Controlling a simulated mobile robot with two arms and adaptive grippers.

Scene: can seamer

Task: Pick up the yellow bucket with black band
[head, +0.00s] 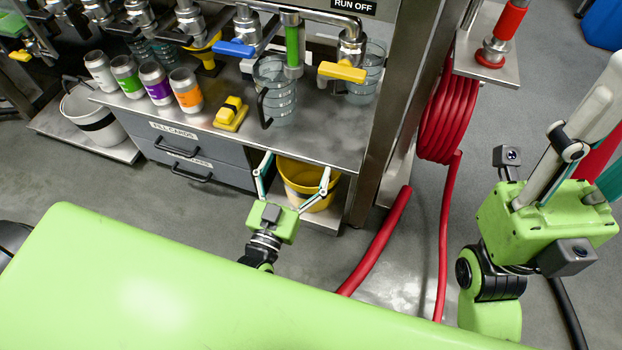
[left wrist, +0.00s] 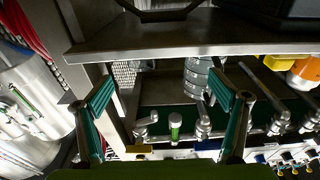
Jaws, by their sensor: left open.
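The yellow bucket (head: 303,179) stands on the low shelf under the right end of the steel counter in the head view. The counter edge hides part of it, and its black band is not clear. My left gripper (head: 294,178) is open, with one finger left of the bucket and the other overlapping its right front. I cannot tell whether they touch. In the left wrist view the open fingers (left wrist: 165,103) show, but I cannot make out the bucket. My right gripper (head: 562,185) is raised at the right, its fingertips not clear.
A white bucket (head: 88,122) with a dark band stands on the left low shelf. Drawers (head: 190,160) lie between the shelves. Cans, a pitcher (head: 276,88) and a yellow block (head: 231,113) stand on the counter. A red hose (head: 380,240) runs down to the floor right of the bucket.

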